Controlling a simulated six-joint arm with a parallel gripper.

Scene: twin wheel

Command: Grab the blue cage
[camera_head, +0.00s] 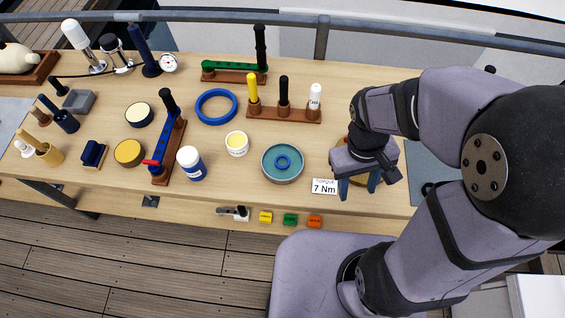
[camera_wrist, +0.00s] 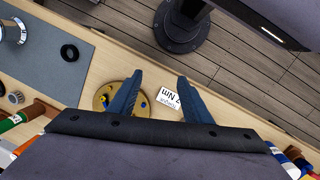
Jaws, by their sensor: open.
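Two blue rings could be the blue cage, and I cannot tell which. A large blue ring (camera_head: 216,107) lies flat on the table left of centre. A small blue ring (camera_head: 283,162) lies in a round dish with a teal inside (camera_head: 267,172). My gripper (camera_head: 358,194) is open and empty, pointing down near the front edge, right of both rings. In the wrist view my gripper (camera_wrist: 159,76) shows its two fingers apart, with a round brass-coloured dish (camera_wrist: 103,101) partly behind the left one. Small blue pieces show in that dish. Neither blue ring is clear in the wrist view.
A "7 Nm" card (camera_head: 324,186) lies beside my gripper. A white tub (camera_head: 236,144) and a blue-and-white bottle (camera_head: 190,163) stand left of the teal dish. A wooden rack (camera_head: 290,115) with upright handles stands behind. A grey mat (camera_wrist: 45,70) holds a black ring (camera_wrist: 69,52).

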